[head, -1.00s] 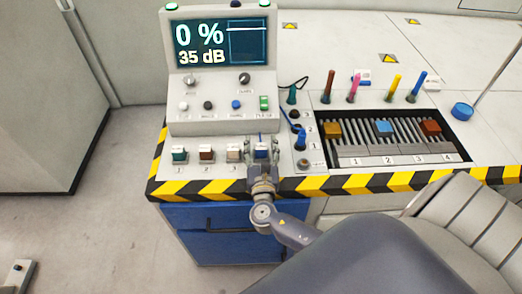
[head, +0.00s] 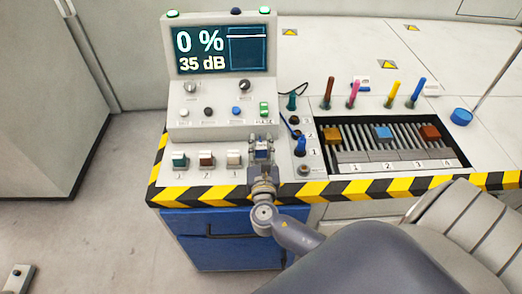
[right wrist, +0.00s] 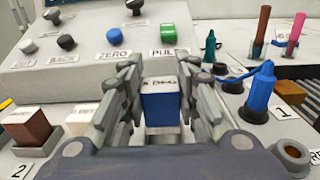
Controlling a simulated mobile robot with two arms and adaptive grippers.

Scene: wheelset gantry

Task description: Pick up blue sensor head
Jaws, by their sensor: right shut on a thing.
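The blue sensor head (right wrist: 160,106) is a small block with a blue front and a pale, lettered top. In the right wrist view it stands upright between the fingers of my right gripper (right wrist: 161,88), which is shut on it. In the head view, the gripper (head: 262,143) and the blue head are at the right end of a row of similar heads on the console front. A pale holder (right wrist: 162,130) shows just below the block; I cannot tell whether the two touch. My left gripper is not in view.
Green (head: 179,160), brown (head: 206,159) and pale (head: 233,158) heads stand left of the gripper. A blue plug (head: 300,147) with a cable stands close on the right. Behind are console knobs and a display (head: 214,49). A slotted tray (head: 447,159) is farther right.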

